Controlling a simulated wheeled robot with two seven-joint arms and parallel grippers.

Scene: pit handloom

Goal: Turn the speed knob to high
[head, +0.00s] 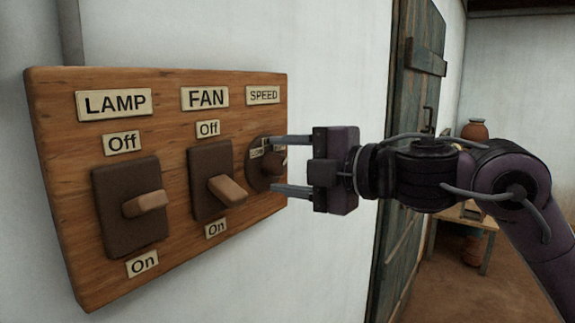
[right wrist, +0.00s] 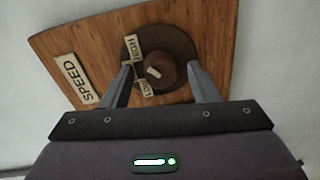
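The speed knob (head: 272,163) is a dark brown round knob on a round plate, below the SPEED label (head: 263,95) at the right end of the wooden board. In the right wrist view the knob (right wrist: 173,73) bears a pale mark, with small HIGH (right wrist: 131,46) and LOW (right wrist: 147,88) tags on the plate. I cannot tell exactly which tag the mark faces. My right gripper (head: 275,165) is open, its two fingers on either side of the knob, with gaps visible between them and it. My left gripper is not in view.
The wooden board (head: 175,85) on the white wall also carries a LAMP switch (head: 130,205) and a FAN switch (head: 215,185), left of the knob. A dark wooden door (head: 405,230) stands right of the board. Pots (head: 474,131) and a small table (head: 485,224) are farther back.

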